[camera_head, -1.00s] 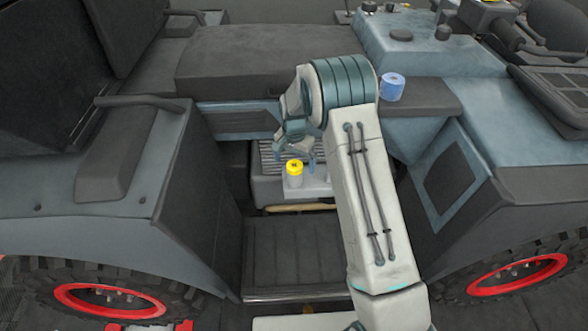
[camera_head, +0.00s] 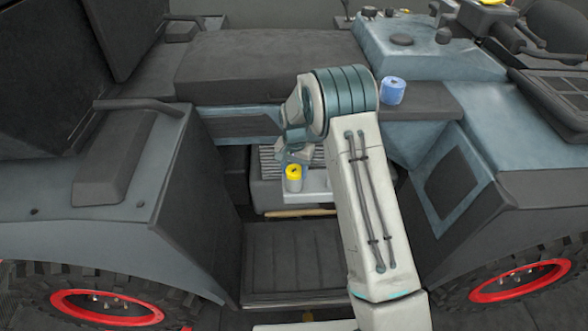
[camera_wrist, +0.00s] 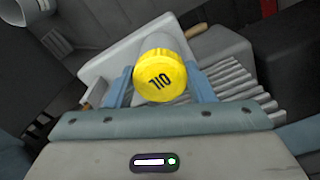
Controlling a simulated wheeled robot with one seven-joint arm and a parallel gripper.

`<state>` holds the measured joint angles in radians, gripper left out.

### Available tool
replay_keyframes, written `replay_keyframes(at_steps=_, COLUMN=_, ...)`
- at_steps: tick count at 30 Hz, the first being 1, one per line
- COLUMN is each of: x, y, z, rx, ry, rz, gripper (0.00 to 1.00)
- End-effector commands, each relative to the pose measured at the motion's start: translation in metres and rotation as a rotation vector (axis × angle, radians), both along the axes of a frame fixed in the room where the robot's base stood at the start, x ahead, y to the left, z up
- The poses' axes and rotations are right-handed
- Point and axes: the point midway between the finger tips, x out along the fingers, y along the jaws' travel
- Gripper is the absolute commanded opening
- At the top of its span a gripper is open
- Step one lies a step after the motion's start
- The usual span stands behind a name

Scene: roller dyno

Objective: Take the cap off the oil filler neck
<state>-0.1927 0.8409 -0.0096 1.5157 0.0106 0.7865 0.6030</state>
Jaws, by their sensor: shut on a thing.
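The yellow cap (camera_head: 294,171), marked OIL, sits on top of the pale oil filler neck (camera_head: 293,185) in the recess of the vehicle's side. In the wrist view the cap (camera_wrist: 160,78) faces me between the two blue fingers of my gripper (camera_wrist: 160,88). The gripper is shut on the cap's sides. The cap hides most of the neck in the wrist view. In the head view my gripper (camera_head: 296,160) is right at the cap and partly hidden by my own wrist.
A ribbed grey block (camera_wrist: 235,85) and a pale housing (camera_head: 318,184) lie close to the neck. A wooden-coloured handle (camera_head: 300,213) lies below. A blue roll (camera_head: 392,90) stands on the ledge at right. Dark body panels border the recess on both sides.

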Motion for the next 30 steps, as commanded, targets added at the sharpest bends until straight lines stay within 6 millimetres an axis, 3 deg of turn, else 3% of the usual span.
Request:
replay_keyframes(at_steps=5, x=0.0008, y=0.0002, z=0.0003, rx=0.001, ry=-0.003, rz=0.237, gripper=0.14)
replay_keyframes(at_steps=11, x=0.0009, y=0.0005, z=0.0007, rx=0.000, ry=-0.003, rz=0.395, gripper=0.13)
replay_keyframes(at_steps=22, x=0.0012, y=0.0007, z=0.0007, rx=0.001, ry=-0.004, rz=0.439, gripper=0.13)
replay_keyframes(at_steps=29, x=0.0011, y=0.0005, z=0.0009, rx=0.002, ry=-0.005, rz=0.724, gripper=0.14)
replay_keyframes(at_steps=30, x=0.0012, y=0.0004, z=0.0009, rx=0.001, ry=-0.004, rz=0.772, gripper=0.09)
